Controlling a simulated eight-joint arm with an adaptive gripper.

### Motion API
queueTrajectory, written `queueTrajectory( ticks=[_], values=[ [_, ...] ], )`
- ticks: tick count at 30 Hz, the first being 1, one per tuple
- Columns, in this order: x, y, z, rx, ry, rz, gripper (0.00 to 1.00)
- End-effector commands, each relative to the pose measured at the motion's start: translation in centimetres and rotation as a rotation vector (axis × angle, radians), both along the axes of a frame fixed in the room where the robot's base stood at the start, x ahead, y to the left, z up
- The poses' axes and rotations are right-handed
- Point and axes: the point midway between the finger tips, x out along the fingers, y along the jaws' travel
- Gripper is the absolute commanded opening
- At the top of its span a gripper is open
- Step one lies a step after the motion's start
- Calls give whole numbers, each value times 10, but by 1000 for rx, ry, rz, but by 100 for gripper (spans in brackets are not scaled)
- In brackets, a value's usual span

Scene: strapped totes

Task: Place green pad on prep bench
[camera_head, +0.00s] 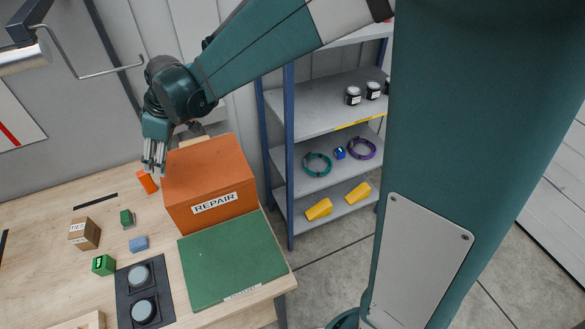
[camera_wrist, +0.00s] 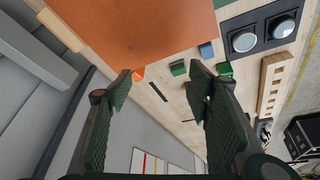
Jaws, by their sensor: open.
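The green pad (camera_head: 233,258) lies flat at the front right corner of the wooden prep bench (camera_head: 40,222), with a small label on its front edge. Nothing lies on it. My gripper (camera_head: 154,168) is above the back of the bench, left of the orange REPAIR box (camera_head: 209,181) and far from the pad. In the wrist view my gripper (camera_wrist: 164,78) has its two fingers wide apart with nothing between them.
Left of the pad are a black plate (camera_head: 124,299) with two grey discs, a green block (camera_head: 103,265), a blue block (camera_head: 138,244), a green piece (camera_head: 127,217) and a brown box (camera_head: 85,233). A shelf (camera_head: 325,180) stands to the right. Bare bench lies at left.

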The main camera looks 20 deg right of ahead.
Motion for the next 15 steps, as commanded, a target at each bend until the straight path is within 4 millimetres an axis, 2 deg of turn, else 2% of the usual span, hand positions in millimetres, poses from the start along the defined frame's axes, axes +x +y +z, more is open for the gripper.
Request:
queueTrajectory(
  ticks=[15],
  values=[
    [-54,-95,54,15,-32,-270,50]
  ],
)
